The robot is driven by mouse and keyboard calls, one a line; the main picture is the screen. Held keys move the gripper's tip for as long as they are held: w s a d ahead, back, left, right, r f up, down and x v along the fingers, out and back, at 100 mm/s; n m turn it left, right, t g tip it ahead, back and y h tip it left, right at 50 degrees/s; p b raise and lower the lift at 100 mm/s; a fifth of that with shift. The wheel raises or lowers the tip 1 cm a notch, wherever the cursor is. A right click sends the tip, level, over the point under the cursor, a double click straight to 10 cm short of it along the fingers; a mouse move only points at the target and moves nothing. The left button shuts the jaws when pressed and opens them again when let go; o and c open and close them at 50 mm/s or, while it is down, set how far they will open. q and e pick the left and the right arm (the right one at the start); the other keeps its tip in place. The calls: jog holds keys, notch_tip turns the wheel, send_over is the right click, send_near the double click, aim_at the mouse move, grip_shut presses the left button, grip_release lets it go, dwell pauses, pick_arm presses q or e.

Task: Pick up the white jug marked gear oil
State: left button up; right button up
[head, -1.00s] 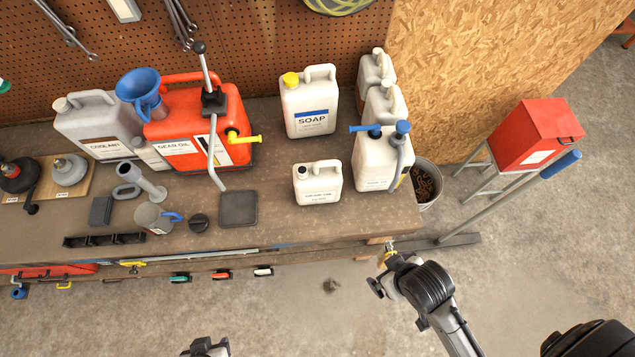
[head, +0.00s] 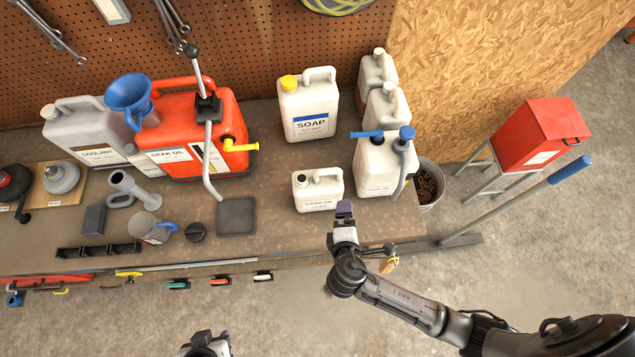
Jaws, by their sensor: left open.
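A small white jug (head: 319,191) with a dark opening and a top handle stands upright near the bench's front; its label is too small to read surely. My left gripper (head: 344,207) is open, its purple tips close to the jug's lower right corner in the picture. I cannot tell whether they touch it. The jaws appear nearly edge-on, with nothing seen between them. A red can (head: 222,115) behind carries a label reading GEAR OIL.
A white jug with a blue pump (head: 378,172) stands close right of the small jug. A white SOAP jug (head: 308,105) stands behind it. A dark square pad (head: 237,216) lies to its left. The bench's front edge (head: 300,257) runs below.

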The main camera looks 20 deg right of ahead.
aim_at(328, 174)
jog(key=w+n+t, duration=0.2)
jog(key=w+n, duration=0.1)
jog(key=n, duration=0.3)
jog(key=w+r+n+t+y, duration=0.1)
jog(key=w+n+t, duration=0.1)
jog(key=w+n, duration=0.2)
jog(key=w+r+n+t+p, duration=0.1)
jog(key=w+n, duration=0.3)
jog(key=n, duration=0.3)
jog(key=shift+w+a+r+n+t, duration=0.1)
jog(key=shift+r+n+t, duration=0.1)
jog(key=shift+n+t, duration=0.15)
pick_arm(q)
jog(key=shift+w+d+r+p, duration=0.1)
jog(key=shift+w+r+p, duration=0.2)
jog(key=shift+r, duration=0.3)
jog(key=shift+w+d+r+p, duration=0.15)
jog(key=shift+r+p, duration=0.25)
jog(key=shift+r, duration=0.2)
pick_arm(e)
jog(key=shift+x, duration=2.6)
pick_arm(q)
jog(key=shift+a, duration=0.1)
pick_arm(e)
jog(key=shift+f, duration=0.2)
jog(key=shift+r, duration=0.1)
jog(key=c, duration=1.6)
